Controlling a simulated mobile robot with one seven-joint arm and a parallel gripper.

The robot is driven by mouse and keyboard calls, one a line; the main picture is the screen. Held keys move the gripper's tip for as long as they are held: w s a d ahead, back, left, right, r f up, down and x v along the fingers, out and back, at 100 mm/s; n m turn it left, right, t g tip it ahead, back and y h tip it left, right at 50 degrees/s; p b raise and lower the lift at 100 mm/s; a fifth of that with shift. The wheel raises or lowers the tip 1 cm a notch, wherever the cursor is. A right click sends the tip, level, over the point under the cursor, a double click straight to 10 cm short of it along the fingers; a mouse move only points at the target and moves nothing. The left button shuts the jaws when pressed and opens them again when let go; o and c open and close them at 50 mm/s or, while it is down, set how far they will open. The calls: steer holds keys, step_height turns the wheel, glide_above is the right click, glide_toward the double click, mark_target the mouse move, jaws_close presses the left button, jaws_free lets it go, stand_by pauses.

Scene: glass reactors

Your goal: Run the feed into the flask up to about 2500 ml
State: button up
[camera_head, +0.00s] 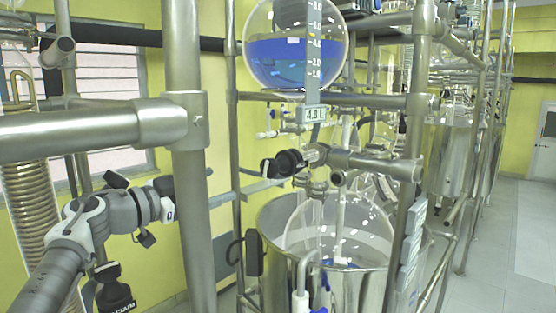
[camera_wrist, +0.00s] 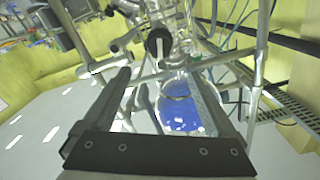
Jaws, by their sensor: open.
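A round glass flask (camera_head: 295,30) with blue liquid stands high in the head view. Its scale strip (camera_head: 312,45) shows the liquid's surface near the 4.0 mark, and a tag (camera_head: 313,114) below reads 4.0 L. A black valve knob (camera_head: 289,162) sits on the line under it. Below, a clear glass vessel (camera_head: 340,225) sits inside a steel pot (camera_head: 275,222); its contents are hard to read. In the wrist view my gripper (camera_wrist: 163,75) is open and empty. A black round knob (camera_wrist: 158,39) and blue liquid in glass (camera_wrist: 182,115) show beyond and between the fingers.
Steel frame posts (camera_head: 186,150) and a thick crossbar (camera_head: 80,130) stand close at left. A valved pipe joint (camera_head: 100,212) and a coiled glass condenser (camera_head: 30,190) are beside them. More steel vessels (camera_head: 450,155) stand at back right. The floor (camera_head: 505,240) at right is clear.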

mark_target(266, 170)
steer(key=p+x, duration=0.5)
steer(key=x, duration=1.2)
steer(key=shift+w+d, duration=0.1)
steer(key=c, duration=1.4)
steer(key=shift+f+b, duration=0.1)
steer(key=shift+b, duration=0.35)
